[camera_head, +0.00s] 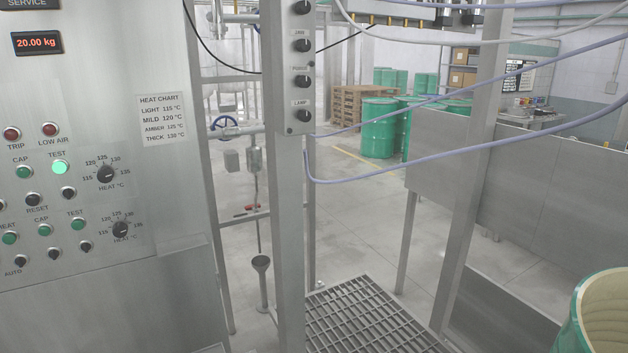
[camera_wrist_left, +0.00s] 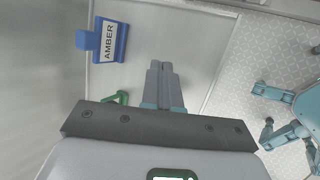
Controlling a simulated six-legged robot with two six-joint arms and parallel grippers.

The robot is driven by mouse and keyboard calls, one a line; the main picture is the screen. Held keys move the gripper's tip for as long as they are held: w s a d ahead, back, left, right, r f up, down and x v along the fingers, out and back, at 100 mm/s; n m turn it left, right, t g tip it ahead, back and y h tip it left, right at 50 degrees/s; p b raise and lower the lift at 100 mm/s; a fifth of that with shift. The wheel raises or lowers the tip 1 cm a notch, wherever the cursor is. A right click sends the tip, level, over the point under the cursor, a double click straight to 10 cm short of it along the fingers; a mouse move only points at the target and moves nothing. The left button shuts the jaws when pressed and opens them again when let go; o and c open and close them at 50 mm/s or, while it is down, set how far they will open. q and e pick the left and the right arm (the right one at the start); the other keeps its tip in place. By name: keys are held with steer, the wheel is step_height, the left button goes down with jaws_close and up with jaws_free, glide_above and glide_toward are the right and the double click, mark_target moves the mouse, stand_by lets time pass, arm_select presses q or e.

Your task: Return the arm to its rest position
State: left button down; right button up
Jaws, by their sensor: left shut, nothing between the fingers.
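My left gripper (camera_wrist_left: 160,68) shows in the left wrist view, with its two grey fingers together and nothing between them. It is apart from the blue holder labelled AMBER (camera_wrist_left: 108,42), which is on the pale metal surface up and left of the fingertips. A green handle-like part (camera_wrist_left: 117,98) shows left of the finger bases, partly hidden by the dark gripper bar. Neither of my arms shows in the head view. My right gripper is in neither view.
A control panel (camera_head: 75,215) with a 20.00 kg display (camera_head: 37,42) stands at left. A steel post (camera_head: 290,230) with knobs stands centre, and lilac hoses (camera_head: 400,172) cross to the right. Below is a floor grating (camera_head: 365,320). An open green drum (camera_head: 590,310) is at lower right.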

arm_select(q)
steer(key=s+d+f+m+g+h, duration=0.2)
steer(key=s+d+f+m, duration=0.3)
steer(key=s+m, duration=0.5)
steer(key=s+d+f+m+g+h, duration=0.2)
steer(key=s+d+f+m+g, duration=0.2)
steer(key=s+m, duration=0.7)
steer(key=shift+s+d+f+m+g, duration=0.35)
steer(key=shift+s+d+f, duration=0.7)
steer(key=shift+d, duration=0.6)
steer(key=shift+a, duration=0.1)
stand_by(0.9)
